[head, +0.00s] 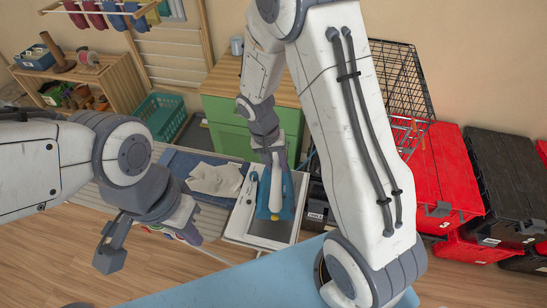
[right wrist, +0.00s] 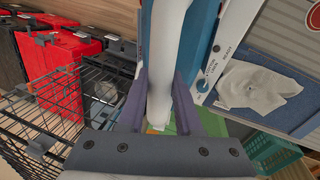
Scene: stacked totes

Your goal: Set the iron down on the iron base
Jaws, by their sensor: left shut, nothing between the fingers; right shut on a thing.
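The blue and white iron (head: 273,205) is in the middle of the head view, its handle gripped by my right gripper (head: 270,158). In the right wrist view, the white handle (right wrist: 165,60) runs between the two purple-grey fingers of that gripper (right wrist: 165,90). The iron base (head: 236,222) is a white-framed station with a control strip and a blue knob (right wrist: 202,86). The iron is over its grey inner surface; I cannot tell whether it touches. The iron hides part of the base. My left gripper (head: 108,258) is shut and empty at left, away from the base.
A blue ironing board (head: 215,290) lies in front. A white cloth (head: 217,179) lies left of the base. A green cabinet (head: 225,125) stands behind. A black wire crate (head: 400,75) and red and black totes (head: 445,170) stand at right. A teal basket (head: 160,116) is at back left.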

